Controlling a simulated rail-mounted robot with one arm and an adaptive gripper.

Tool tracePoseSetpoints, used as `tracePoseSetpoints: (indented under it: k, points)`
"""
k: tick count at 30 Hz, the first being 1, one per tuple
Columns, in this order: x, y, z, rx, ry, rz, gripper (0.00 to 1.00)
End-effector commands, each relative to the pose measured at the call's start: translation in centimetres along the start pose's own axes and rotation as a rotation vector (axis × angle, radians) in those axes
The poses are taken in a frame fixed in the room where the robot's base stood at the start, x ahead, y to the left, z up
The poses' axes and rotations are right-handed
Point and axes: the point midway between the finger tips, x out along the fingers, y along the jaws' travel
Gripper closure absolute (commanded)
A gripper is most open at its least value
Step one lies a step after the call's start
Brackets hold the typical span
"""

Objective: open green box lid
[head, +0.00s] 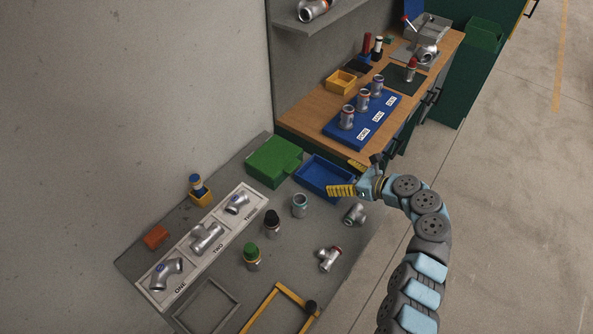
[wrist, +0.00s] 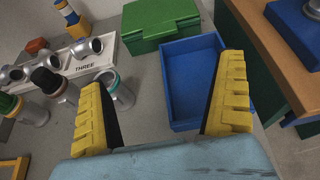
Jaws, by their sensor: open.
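The green box (head: 274,160) stands at the back of the grey table, against the wooden bench, and its lid is shut. In the wrist view the green box (wrist: 160,22) is at the top centre, with its front latch side facing me. My gripper (head: 348,177) is open and empty, above and to the right of the box, over the blue tray. In the wrist view my gripper's two yellow fingers (wrist: 163,85) are spread wide, with the box beyond them and nothing between them touched.
The empty blue tray (wrist: 182,122) sits directly right of the box. A white labelled holder (head: 205,240) with pipe fittings lies to the left. Several loose fittings and capped cylinders (head: 272,223) stand in front. The wooden bench (head: 300,122) rises behind.

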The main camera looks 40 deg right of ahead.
Motion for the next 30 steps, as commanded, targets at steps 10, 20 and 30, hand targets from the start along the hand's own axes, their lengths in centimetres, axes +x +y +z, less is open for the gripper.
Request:
tracePoseSetpoints:
  k: [10,20,30]
  points:
    - [3.8,0.2,-0.1,0.004,-0.001,0.008,0.00]
    - [8.1,0.0,-0.1,0.004,0.000,0.003,0.00]
    - [11.7,0.1,-0.1,0.001,0.001,0.003,0.00]
